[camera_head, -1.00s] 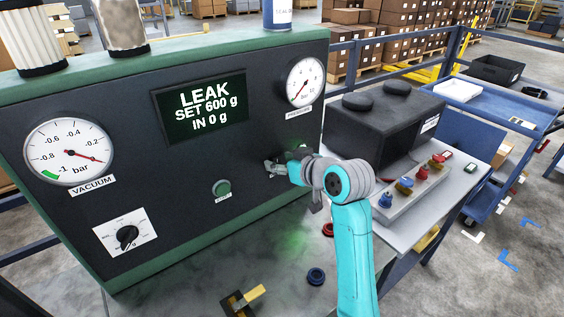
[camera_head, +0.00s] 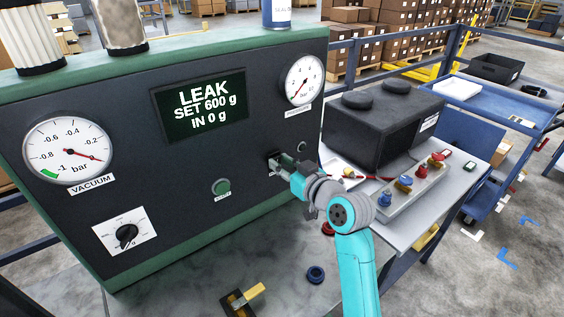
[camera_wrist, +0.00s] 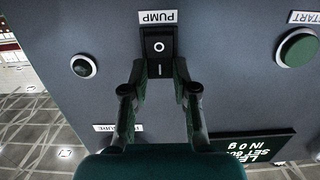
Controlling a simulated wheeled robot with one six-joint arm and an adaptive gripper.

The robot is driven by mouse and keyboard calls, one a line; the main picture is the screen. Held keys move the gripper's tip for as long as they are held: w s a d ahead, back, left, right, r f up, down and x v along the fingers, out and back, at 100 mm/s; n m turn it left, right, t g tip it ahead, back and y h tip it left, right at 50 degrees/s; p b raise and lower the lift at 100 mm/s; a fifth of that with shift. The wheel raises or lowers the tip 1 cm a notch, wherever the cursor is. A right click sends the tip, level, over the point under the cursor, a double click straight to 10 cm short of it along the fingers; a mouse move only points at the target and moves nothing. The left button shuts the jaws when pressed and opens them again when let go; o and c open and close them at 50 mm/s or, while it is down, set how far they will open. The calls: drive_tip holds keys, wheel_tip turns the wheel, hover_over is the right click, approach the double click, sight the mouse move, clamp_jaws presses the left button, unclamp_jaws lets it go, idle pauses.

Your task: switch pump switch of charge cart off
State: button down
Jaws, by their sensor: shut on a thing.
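The pump switch (camera_wrist: 158,48) is a black rocker marked O and I under a PUMP label (camera_wrist: 158,17), seen upside down in the wrist view. My gripper (camera_wrist: 160,70) has one finger on each side of the switch and is shut on it. In the head view my gripper (camera_head: 278,165) is at the dark front panel of the charge cart (camera_head: 160,190), and the switch is mostly hidden by the fingers. A small round lamp (camera_wrist: 84,65) beside the switch looks dark.
A green START button (camera_wrist: 299,48) is near the switch. The vacuum gauge (camera_head: 68,150), pressure gauge (camera_head: 304,80), rotary knob (camera_head: 126,235) and LEAK display (camera_head: 201,108) share the panel. A black pump unit (camera_head: 372,130) stands on the grey table to the right.

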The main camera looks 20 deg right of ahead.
drive_tip(key=shift+s+f+t, duration=0.1)
drive_tip(key=shift+f+t, duration=0.15)
drive_tip(key=shift+t, duration=0.45)
drive_tip(key=c, duration=0.9)
unclamp_jaws()
drive_tip(key=v, duration=1.2)
drive_tip(key=shift+d+f, duration=0.15)
drive_tip(key=shift+d, duration=0.05)
